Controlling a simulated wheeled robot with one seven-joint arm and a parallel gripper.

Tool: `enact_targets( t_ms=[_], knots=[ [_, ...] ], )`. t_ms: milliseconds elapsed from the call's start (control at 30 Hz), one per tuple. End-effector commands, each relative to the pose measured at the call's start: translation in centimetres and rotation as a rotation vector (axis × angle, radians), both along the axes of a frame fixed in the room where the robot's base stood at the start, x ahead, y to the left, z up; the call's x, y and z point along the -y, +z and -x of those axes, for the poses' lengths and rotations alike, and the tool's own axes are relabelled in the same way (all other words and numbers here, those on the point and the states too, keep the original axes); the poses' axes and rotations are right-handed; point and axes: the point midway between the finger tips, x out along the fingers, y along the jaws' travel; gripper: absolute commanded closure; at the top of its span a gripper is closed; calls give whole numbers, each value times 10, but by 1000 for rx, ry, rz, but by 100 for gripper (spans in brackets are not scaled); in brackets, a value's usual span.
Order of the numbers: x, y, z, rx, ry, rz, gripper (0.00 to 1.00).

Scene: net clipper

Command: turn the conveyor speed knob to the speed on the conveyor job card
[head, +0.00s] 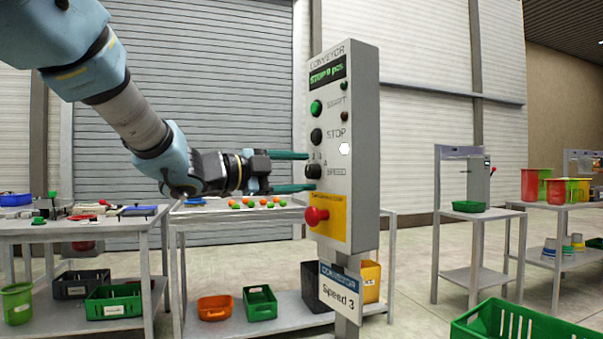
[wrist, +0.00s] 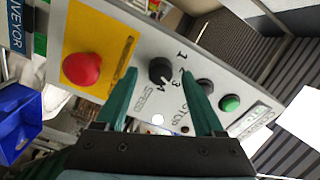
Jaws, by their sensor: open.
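The conveyor control panel (head: 350,120) stands upright in the middle of the head view. Its black speed knob (head: 313,171) is low on the face, above the yellow plate, and also shows in the wrist view (wrist: 160,70). Numbers are printed beside the knob; its exact setting is too small to tell. The job card (head: 340,292) below the panel reads "CONVEYOR Speed 3". My gripper (head: 306,172) is open, with one green finger above the knob and one below, tips near the panel face. In the wrist view the fingers (wrist: 159,72) flank the knob; I cannot tell whether they touch it.
A red emergency button (head: 316,216) on the yellow plate (head: 335,207) is just below the knob. Black STOP (head: 316,136) and green START (head: 316,108) buttons are above. The display (head: 327,73) reads "STOP 0 pcs". A table (head: 190,222) with orange and green balls stands behind.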

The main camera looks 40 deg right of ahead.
Motion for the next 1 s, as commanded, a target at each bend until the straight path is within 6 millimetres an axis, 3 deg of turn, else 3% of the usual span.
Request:
enact_targets(
  t_ms=[500,700,1000],
  knots=[
    [-89,0,-14,2,4,1,30],
    [-102,0,-15,-1,1,0,30],
    [-102,0,-15,0,0,1,30]
  ],
)
